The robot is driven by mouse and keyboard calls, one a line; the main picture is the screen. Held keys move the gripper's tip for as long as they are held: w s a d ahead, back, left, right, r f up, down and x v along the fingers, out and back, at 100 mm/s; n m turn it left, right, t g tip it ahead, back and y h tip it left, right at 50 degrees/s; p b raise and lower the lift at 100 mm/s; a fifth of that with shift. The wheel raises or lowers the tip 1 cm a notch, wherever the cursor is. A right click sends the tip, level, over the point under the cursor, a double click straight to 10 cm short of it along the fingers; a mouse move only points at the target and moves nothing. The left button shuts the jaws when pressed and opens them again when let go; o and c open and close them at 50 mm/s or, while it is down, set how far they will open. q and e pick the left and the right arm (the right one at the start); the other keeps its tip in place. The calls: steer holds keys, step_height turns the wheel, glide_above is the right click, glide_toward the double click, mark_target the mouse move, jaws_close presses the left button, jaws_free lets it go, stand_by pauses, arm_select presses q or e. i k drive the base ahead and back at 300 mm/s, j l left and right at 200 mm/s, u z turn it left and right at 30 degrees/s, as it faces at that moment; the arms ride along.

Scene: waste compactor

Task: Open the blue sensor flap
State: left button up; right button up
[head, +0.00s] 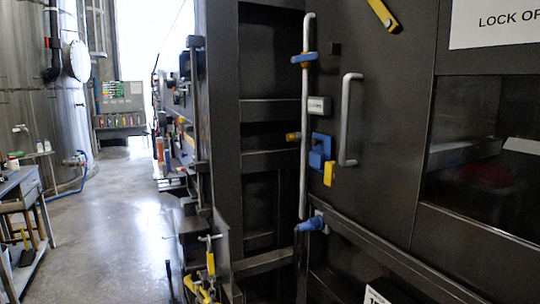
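A small blue part (320,149), which looks like the sensor flap, is mounted on the dark door (387,130) of the compactor, right of centre. It sits between a long vertical grey rod (306,120) and a grey pull handle (346,120). A yellow tag-like piece (329,174) is just below it. The blue part has a lower block that seems to stick out toward the rod. I cannot tell whether the flap is open or shut. Neither of my grippers is in view.
Blue fittings sit on the rod at its upper part (304,58) and by its foot (311,224). A dark window (480,155) is at the right. Yellow-handled clamps (210,263) stick out at the lower middle. Open floor (115,220) lies left, beside a workbench (22,190).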

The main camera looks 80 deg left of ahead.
mark_target(322, 144)
steer(key=j+u, duration=0.1)
steer(key=u, duration=2.4)
